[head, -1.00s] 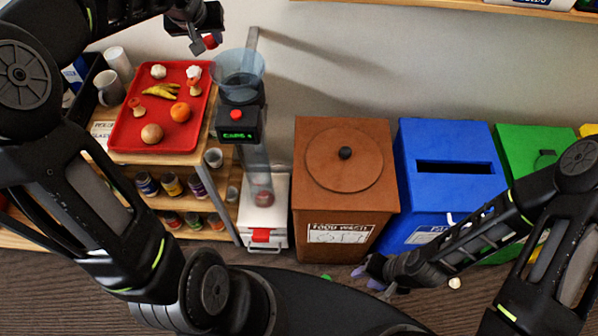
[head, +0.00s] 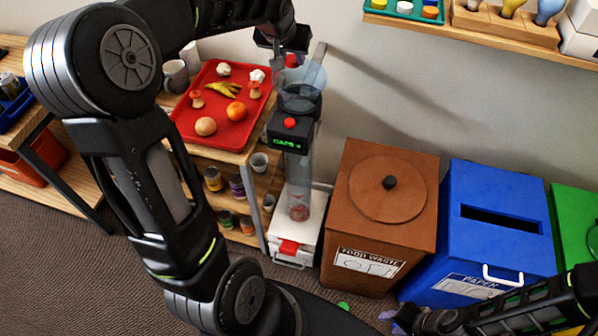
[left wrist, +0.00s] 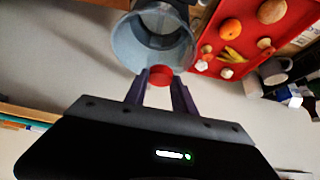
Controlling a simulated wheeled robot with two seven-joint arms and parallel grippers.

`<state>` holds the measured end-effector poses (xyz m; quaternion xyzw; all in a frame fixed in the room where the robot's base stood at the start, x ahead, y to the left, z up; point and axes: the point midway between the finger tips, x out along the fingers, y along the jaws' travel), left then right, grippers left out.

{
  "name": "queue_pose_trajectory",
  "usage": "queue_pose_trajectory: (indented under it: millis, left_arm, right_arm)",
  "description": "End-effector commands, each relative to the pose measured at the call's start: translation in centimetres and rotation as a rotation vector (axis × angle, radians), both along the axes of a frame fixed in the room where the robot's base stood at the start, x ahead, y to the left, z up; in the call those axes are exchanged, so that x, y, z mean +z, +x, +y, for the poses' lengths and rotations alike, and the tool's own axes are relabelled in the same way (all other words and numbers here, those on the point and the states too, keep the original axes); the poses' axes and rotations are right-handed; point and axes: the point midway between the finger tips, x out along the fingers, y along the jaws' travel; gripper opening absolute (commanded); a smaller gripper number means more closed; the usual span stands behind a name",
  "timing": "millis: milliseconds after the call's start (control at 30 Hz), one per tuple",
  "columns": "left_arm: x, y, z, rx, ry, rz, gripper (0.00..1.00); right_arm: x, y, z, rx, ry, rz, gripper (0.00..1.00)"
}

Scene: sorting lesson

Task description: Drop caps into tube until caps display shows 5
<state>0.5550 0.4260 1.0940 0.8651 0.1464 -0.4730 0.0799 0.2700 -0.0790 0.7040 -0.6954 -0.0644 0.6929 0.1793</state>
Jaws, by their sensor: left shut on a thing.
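My left gripper (head: 291,60) is shut on a red cap (left wrist: 161,75), which shows between its fingertips in the left wrist view. It holds the cap just above the rim of the clear funnel (head: 318,76) on top of the tube (head: 300,170). The funnel also shows in the left wrist view (left wrist: 125,45), its opening close beyond the cap. The caps display (head: 287,143) glows green and appears to read 4. Reddish caps (head: 298,213) lie at the bottom of the tube; their number is unclear. My right gripper (head: 392,318) is low at the bottom edge, its fingers partly visible.
A red tray (head: 190,125) with food items stands left of the tube. A white box (head: 311,228) with a red latch is at the tube's base. A brown food waste bin (head: 383,235), blue paper bin (head: 500,180) and green bin (head: 568,205) stand right. A shelf (head: 480,35) is upper right.

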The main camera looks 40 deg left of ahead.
Motion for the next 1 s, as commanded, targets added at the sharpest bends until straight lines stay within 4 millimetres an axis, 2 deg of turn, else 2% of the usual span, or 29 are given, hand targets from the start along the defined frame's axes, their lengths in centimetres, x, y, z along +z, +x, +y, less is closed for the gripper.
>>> queue_pose_trajectory:
  millis: [33, 233, 633, 667, 933, 1000]
  left_arm:
    - [-1.1, 0.0, 0.0, 0.0, 0.0, 0.001, 0.0]
    - [-2.9, 0.0, 0.1, 0.001, 0.001, 0.0, 0.0]
    - [-3.3, 0.0, 0.0, 0.001, -0.001, 0.0, 0.0]
    - [-3.3, 0.0, 0.0, 0.001, -0.001, 0.0, 0.33]
    - [-3.3, 0.0, 0.0, 0.001, -0.001, 0.0, 0.55]
    - [-3.3, 0.0, 0.0, 0.001, 0.0, -0.001, 0.56]
  right_arm:
    - [-0.8, 0.0, 0.1, 0.001, 0.001, -0.001, 0.36]
    - [-1.8, 0.1, 0.2, 0.001, 0.005, -0.006, 0.36]
    - [-1.9, 0.1, 0.2, 0.002, 0.006, -0.008, 0.36]
    - [-1.9, 0.1, 0.2, 0.002, 0.006, -0.008, 0.36]
    - [-1.9, 0.1, 0.2, 0.002, 0.006, -0.008, 0.36]
    - [-1.9, 0.1, 0.2, 0.002, 0.006, -0.008, 0.36]
